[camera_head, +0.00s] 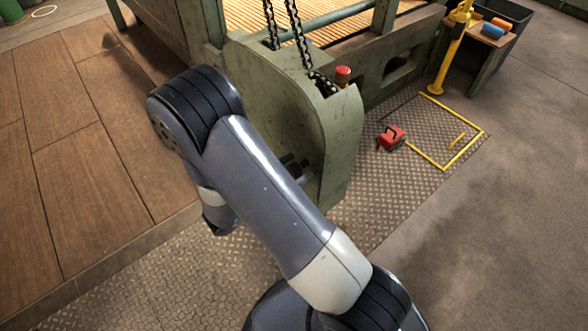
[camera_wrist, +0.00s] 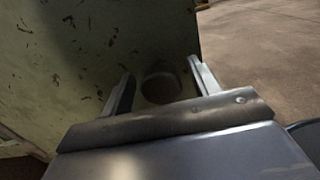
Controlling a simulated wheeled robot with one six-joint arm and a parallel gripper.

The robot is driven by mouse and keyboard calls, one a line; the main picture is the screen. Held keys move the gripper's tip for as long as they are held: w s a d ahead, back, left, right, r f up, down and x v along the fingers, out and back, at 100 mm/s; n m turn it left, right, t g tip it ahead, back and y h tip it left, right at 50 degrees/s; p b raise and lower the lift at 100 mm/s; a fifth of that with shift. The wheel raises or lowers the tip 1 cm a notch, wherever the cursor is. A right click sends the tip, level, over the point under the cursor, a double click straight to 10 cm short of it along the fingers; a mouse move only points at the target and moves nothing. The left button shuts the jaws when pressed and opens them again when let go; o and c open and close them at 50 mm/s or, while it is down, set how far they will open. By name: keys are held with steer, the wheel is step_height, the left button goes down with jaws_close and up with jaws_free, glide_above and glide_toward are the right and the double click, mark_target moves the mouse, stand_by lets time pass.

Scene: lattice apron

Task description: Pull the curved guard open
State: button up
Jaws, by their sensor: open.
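The curved guard (camera_head: 338,135) is a worn green metal cover at the corner of the green machine. Its curved edge and front face show in the head view, partly behind my arm. In the wrist view its chipped green face (camera_wrist: 70,55) fills the left and middle. A dark round knob (camera_wrist: 160,87) stands on that face. My gripper (camera_wrist: 160,68) is open, with one finger on each side of the knob. I cannot tell whether the fingers touch it. In the head view my gripper is mostly hidden behind my arm.
Black chains (camera_head: 297,38) run down into the guard's top, beside a red button (camera_head: 343,74). A red padlock-like object (camera_head: 391,138) lies on the tread plate near yellow floor markings (camera_head: 446,165). A yellow post (camera_head: 449,50) stands farther back. Open concrete floor lies right.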

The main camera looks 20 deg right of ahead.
steer(key=shift+d, duration=0.15)
jaws_close()
stand_by(0.6)
